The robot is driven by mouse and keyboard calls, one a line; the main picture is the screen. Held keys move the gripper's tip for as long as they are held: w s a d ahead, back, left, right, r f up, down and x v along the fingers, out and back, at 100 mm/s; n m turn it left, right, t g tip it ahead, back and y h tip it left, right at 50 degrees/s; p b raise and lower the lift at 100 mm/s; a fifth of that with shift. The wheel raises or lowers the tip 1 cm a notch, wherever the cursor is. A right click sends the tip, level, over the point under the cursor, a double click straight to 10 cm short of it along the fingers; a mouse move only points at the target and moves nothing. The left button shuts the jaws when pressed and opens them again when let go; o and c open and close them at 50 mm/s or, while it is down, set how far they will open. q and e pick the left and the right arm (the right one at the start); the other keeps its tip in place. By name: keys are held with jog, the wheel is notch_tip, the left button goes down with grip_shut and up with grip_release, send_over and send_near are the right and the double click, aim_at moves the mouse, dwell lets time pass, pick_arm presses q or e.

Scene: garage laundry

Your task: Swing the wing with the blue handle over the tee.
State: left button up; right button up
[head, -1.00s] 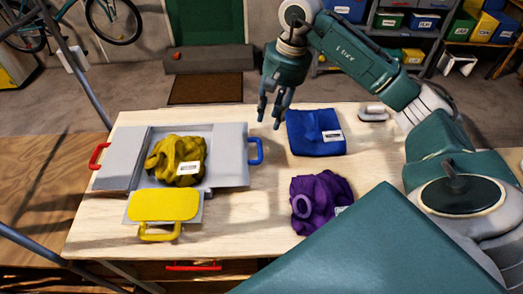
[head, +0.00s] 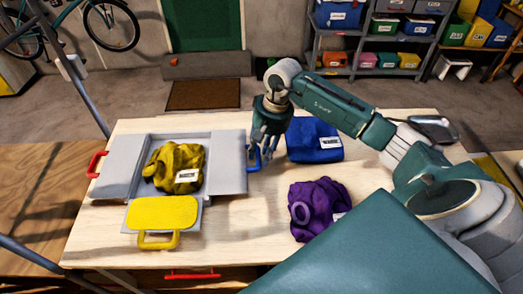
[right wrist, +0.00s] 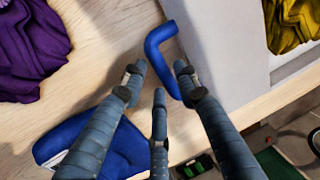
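The grey folding board lies open on the table. Its right wing (head: 229,165) is flat and carries the blue handle (head: 254,162) on its outer edge. The yellow tee (head: 177,166) lies crumpled, with a white label, on the middle panel. My right gripper (head: 262,148) is at the blue handle, partly covering it. In the right wrist view the blue handle (right wrist: 160,45) reaches between the spread fingers (right wrist: 158,75); they do not look closed on it. The wing (right wrist: 225,50) and part of the tee (right wrist: 290,22) show there too. My left gripper is not in view.
The left wing (head: 122,163) with a red handle (head: 96,164) and the front yellow flap (head: 162,213) lie open. A blue garment (head: 313,135) and a purple garment (head: 317,210) lie right of the board. Another red handle (head: 193,275) shows below the table's front edge.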

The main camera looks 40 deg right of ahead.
jog(key=shift+f, duration=0.15)
grip_shut()
jog(key=shift+w, duration=0.1)
